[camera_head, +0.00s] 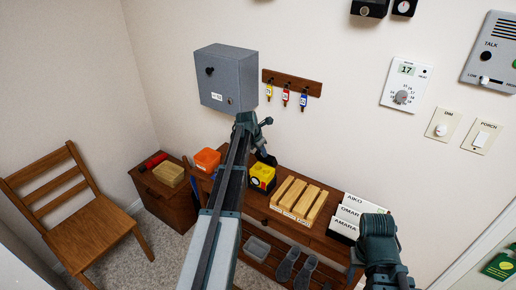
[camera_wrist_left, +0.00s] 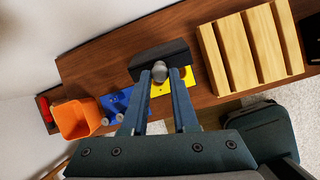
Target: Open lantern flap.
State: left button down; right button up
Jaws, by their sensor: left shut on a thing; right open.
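The lantern (camera_head: 262,176) is a yellow box with a dark round spot on its front, standing on the wooden table. Its yellow body also shows in the left wrist view (camera_wrist_left: 158,90), mostly hidden behind my fingers. A black flap (camera_wrist_left: 150,56) with a grey round knob (camera_wrist_left: 159,71) lies across it there. My left gripper (camera_wrist_left: 160,78) has its two fingers closed around the knob. In the head view my left arm partly hides the table left of the lantern. My right gripper (camera_head: 375,228) is at the lower right, apart from the lantern; its fingers are hard to make out.
A slatted wooden rack (camera_head: 298,200) stands right of the lantern, then white name boxes (camera_head: 352,210). An orange bin (camera_head: 207,160) and a blue item (camera_wrist_left: 117,101) are to the left. A grey wall box (camera_head: 226,78) and key rack (camera_head: 292,82) hang above.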

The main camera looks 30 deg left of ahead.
pick_arm(q)
jog(key=w+g+p, duration=0.1)
jog(key=w+r+g, duration=0.1)
jog(key=w, duration=0.1)
jog(key=shift+w+g+p, duration=0.25)
jog(key=shift+g+p, duration=0.1)
jog(key=shift+g, duration=0.05)
jog(key=shift+w+g, duration=0.3)
jog(key=shift+w+d+f, duration=0.1)
jog(key=shift+w, duration=0.1)
jog(key=shift+w+d+f, duration=0.1)
jog(key=shift+w+f, duration=0.05)
jog(key=shift+w, duration=1.05)
pick_arm(e)
jog(key=shift+r, duration=1.25)
pick_arm(q)
jog(key=c, duration=0.7)
grip_release()
pick_arm(e)
jog(key=shift+r, duration=0.1)
